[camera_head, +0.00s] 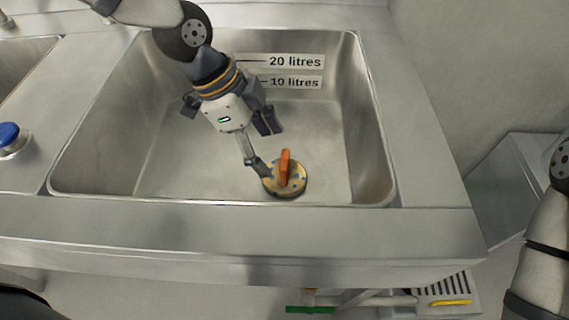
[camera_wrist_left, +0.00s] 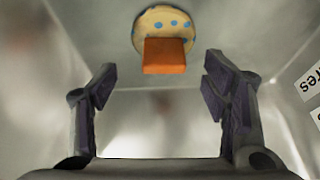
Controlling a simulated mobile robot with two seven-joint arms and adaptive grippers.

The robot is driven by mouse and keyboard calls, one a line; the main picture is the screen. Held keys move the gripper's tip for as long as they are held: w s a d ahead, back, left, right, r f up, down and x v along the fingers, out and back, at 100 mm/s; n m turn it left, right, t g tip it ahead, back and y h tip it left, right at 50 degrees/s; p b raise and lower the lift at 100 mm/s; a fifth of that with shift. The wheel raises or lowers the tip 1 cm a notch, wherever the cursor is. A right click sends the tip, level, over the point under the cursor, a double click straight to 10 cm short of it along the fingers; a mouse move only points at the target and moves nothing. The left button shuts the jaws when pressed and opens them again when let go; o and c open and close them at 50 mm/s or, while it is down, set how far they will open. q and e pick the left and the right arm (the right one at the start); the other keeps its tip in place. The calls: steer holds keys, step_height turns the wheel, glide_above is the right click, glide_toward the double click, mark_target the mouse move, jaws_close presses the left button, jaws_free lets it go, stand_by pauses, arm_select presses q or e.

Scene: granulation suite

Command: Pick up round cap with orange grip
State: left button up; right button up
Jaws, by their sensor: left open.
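The round cap (camera_head: 298,184) is a yellowish disc with blue spots and an upright orange grip (camera_head: 285,166). It lies on the sink floor near the front. My left gripper (camera_head: 262,145) reaches down into the sink from the upper left, just left of and above the cap. One finger overlaps the cap's left edge in the head view; I cannot tell if they touch. In the left wrist view the fingers (camera_wrist_left: 159,92) are spread wide and empty, and the orange grip (camera_wrist_left: 164,56) shows beyond them, roughly centred. My right gripper is out of view.
The steel sink (camera_head: 379,150) has walls on all sides and labels "20 litres" (camera_head: 295,62) and "10 litres" (camera_head: 296,83) on its back wall. A blue knob (camera_head: 9,133) stands on the left rim. The sink floor around the cap is clear.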

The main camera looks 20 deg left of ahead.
mark_target(285, 164)
arm_select(q)
steer(key=x, duration=0.4)
steer(key=b+x, duration=0.1)
steer(key=x, duration=0.2)
steer(key=shift+w+d+r, duration=0.1)
steer(key=shift+w+d, duration=0.2)
steer(key=shift+d, duration=0.05)
steer(key=shift+r, duration=0.15)
steer(key=c, duration=1.5)
